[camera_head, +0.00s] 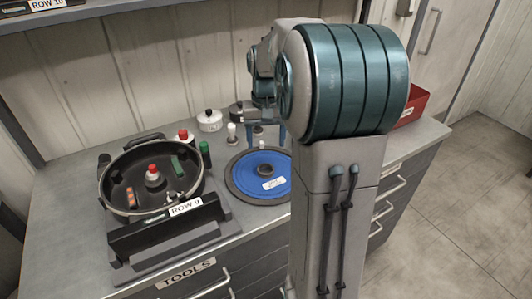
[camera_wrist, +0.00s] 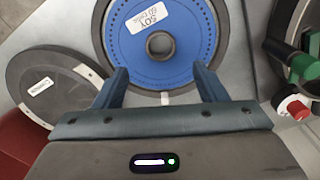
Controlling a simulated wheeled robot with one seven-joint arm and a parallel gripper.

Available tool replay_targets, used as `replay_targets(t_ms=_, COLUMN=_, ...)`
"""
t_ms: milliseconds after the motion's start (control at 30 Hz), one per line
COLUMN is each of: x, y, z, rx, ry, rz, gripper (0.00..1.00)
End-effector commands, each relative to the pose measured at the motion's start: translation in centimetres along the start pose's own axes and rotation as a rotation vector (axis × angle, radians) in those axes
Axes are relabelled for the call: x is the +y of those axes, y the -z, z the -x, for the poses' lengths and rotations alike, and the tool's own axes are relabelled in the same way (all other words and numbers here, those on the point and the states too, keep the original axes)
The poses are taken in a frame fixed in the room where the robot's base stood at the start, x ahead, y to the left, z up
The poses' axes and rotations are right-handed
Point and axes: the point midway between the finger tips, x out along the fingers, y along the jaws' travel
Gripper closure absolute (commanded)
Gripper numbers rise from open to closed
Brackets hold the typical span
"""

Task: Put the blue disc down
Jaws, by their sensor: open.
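The blue disc (camera_head: 277,185) lies flat on a dark round base (camera_head: 240,190) on the bench, right of the seed meter. It has a white label and a raised grey hub at its centre. In the wrist view the blue disc (camera_wrist: 195,55) fills the top middle, its label reading SOY. My gripper (camera_head: 264,132) is above the far side of the disc in the head view. In the wrist view my gripper (camera_wrist: 162,76) is open, with its fingers apart over the disc's near rim and nothing held between them. Whether a finger touches the disc cannot be told.
The open black seed meter housing (camera_head: 112,180) marked ROW 9 stands at left, with a red-topped knob inside. A grey disc (camera_wrist: 60,95) lies beside the base in the wrist view. A red bin (camera_head: 414,104) stands at right.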

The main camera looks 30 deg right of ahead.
Motion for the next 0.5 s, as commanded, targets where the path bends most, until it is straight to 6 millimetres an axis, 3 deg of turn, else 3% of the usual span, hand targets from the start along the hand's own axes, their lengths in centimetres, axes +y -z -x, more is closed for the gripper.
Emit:
replay_targets(t_ms=167, x=-0.1, y=-0.1, z=1.7, rx=0.002, ry=0.0, rz=0.002, gripper=0.35)
replay_targets(t_ms=267, x=-0.8, y=-1.2, z=2.2, rx=0.014, ry=-0.004, rz=0.022, gripper=0.35)
replay_targets(t_ms=367, x=-2.3, y=-3.7, z=2.7, rx=0.043, ry=-0.009, rz=0.063, gripper=0.35)
replay_targets(t_ms=500, x=-4.4, y=-8.9, z=2.8, rx=0.102, ry=-0.012, rz=0.144, gripper=0.35)
